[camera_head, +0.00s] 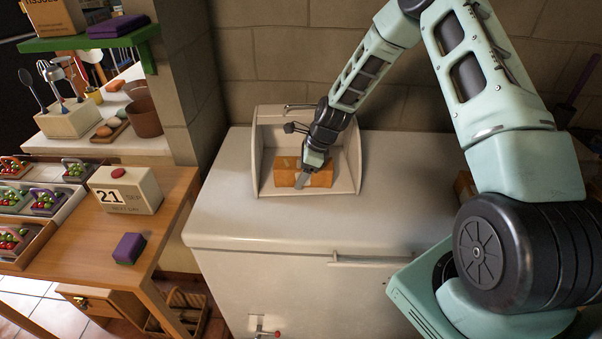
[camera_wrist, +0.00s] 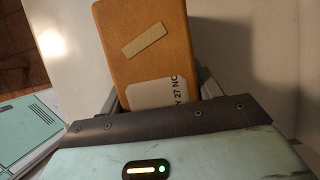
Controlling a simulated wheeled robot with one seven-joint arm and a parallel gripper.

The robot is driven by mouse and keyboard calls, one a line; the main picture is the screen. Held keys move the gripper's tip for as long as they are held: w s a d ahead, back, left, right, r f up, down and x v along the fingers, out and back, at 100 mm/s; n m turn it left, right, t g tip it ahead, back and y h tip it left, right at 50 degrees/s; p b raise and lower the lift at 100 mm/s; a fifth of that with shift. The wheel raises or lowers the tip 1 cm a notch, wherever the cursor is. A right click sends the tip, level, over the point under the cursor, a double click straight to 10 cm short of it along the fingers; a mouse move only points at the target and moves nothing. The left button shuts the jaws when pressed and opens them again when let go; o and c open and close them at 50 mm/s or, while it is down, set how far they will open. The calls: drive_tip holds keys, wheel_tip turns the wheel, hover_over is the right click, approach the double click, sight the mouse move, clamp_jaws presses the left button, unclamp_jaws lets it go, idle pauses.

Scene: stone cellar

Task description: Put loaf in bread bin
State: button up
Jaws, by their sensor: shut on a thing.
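The loaf (camera_head: 288,173) is an orange-brown block, low inside the open white bread bin (camera_head: 258,180), which stands on the white chest. My gripper (camera_head: 303,178) reaches down into the bin from above, its fingers on the loaf. In the wrist view the loaf (camera_wrist: 135,45) lies between the fingers of my gripper (camera_wrist: 160,98), with a tan strip and a white printed label on its face. The gripper is shut on the loaf. I cannot tell whether the loaf's underside touches the bin floor.
The white chest top (camera_head: 225,215) is clear around the bin. On the left, a wooden table (camera_head: 172,190) holds a date block (camera_head: 125,190), a purple-and-green sponge (camera_head: 129,249) and trays of small red and green items. A stone wall (camera_head: 260,50) rises behind the bin.

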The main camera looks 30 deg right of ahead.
sight(300, 169)
drive_tip(key=shift+f, duration=0.35)
idle(0.4)
drive_tip(key=o, duration=1.5)
drive_tip(key=shift+s+a+r+p, duration=0.25)
drive_tip(key=shift+s+r+p, duration=0.15)
drive_tip(key=shift+r+p, duration=0.35)
drive_tip(key=shift+s+a+r+p, duration=0.3)
drive_tip(key=shift+s+r+p, duration=0.15)
drive_tip(key=shift+r, duration=0.4)
drive_tip(key=shift+s+a+r+p, duration=0.25)
drive_tip(key=shift+s+r+p, duration=0.1)
drive_tip(key=shift+r+p, duration=0.4)
drive_tip(key=shift+s+r, duration=0.1)
drive_tip(key=shift+r, duration=0.1)
